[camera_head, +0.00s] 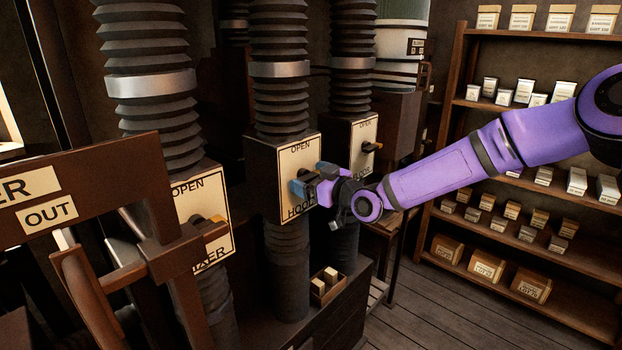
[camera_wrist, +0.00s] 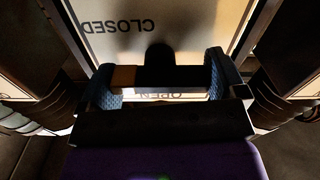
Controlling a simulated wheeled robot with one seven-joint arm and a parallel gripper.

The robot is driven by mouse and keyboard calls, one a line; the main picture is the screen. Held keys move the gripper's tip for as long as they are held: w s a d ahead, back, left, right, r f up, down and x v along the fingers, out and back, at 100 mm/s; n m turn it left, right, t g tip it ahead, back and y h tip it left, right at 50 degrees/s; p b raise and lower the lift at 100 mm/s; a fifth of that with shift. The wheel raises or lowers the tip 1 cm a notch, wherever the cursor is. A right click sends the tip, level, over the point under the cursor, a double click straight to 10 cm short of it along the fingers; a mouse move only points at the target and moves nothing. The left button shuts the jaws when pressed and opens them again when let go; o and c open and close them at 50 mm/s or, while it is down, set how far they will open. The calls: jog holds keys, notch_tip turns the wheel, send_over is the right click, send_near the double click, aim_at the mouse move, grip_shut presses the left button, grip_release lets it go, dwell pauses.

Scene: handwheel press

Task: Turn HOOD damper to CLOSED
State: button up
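The HOOD damper box (camera_head: 262,170) stands in the middle of the head view, with a cream plate (camera_head: 288,160) reading OPEN at the top and HOOD at the bottom. My gripper (camera_head: 312,185) is in front of this plate. In the wrist view the plate (camera_wrist: 190,30) is upside down, with CLOSED at upper left and OPEN partly hidden below. The dark damper handle (camera_wrist: 170,77), with a brown end at left, lies across the picture between my blue fingertips. My gripper (camera_wrist: 160,80) has its fingers wide apart, one near each end of the handle; contact is unclear.
A MIXER damper box (camera_head: 200,215) is at left and another damper box (camera_head: 363,145) is at right behind my gripper. A wooden frame with an OUT label (camera_head: 50,212) fills the left foreground. Shelves (camera_head: 540,195) with boxes stand at right, beside open floor (camera_head: 430,320).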

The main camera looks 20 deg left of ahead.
jog(key=c, duration=0.3)
jog(key=shift+m, duration=1.1)
jog(key=o, duration=0.6)
jog(key=shift+o, duration=0.2)
jog(key=v, duration=1.1)
